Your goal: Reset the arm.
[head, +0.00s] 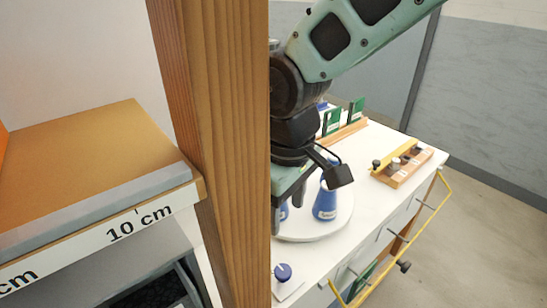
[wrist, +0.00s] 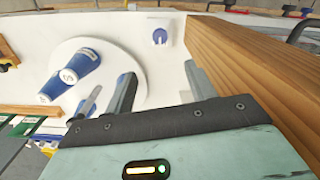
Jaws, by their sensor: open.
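My gripper (wrist: 160,84) is open in the wrist view, its grey fingers apart and nothing held between them. In the head view my gripper (head: 277,214) points down beside the round white disc and is partly hidden by the wooden post. My arm comes in from the upper right. Blue cone-shaped pieces with white labels, one of them (head: 325,203), stand on the white disc (head: 338,222). In the wrist view the blue pieces (wrist: 84,62) show on the disc (wrist: 60,50), to the left of the fingers.
A thick wooden post (head: 225,120) stands close at the gripper's side; it also fills the right of the wrist view (wrist: 250,75). A blue knob (head: 283,272) sits near the white table's (head: 385,205) front. A wooden block with yellow bar (head: 402,165) and green cards (head: 334,121) stand farther back.

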